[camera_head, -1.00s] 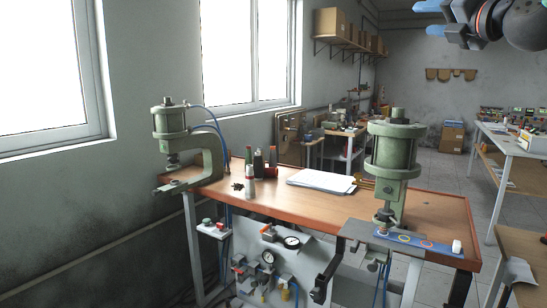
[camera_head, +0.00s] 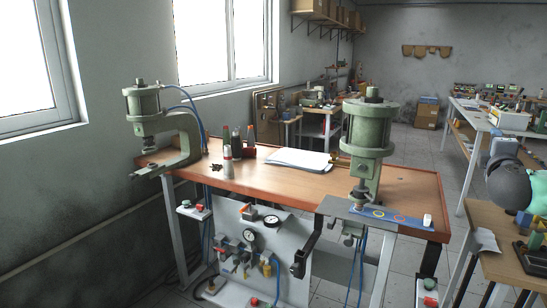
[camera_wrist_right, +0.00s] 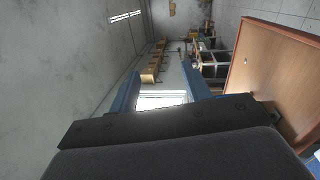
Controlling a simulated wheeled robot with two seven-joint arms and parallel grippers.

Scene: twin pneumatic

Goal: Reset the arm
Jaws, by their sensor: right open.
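My right gripper (camera_wrist_right: 161,78) shows in the right wrist view with its two blue fingers spread apart and nothing between them. A bright patch shows through the gap. In the head view, part of my right arm (camera_head: 515,183) is at the right edge, above a small wooden table; its gripper is not clear there. My left gripper is in neither current view.
A wooden workbench (camera_head: 285,183) carries a green press at the left (camera_head: 146,105) and another at the right (camera_head: 370,130). A wooden tabletop (camera_wrist_right: 272,75) fills the right of the wrist view.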

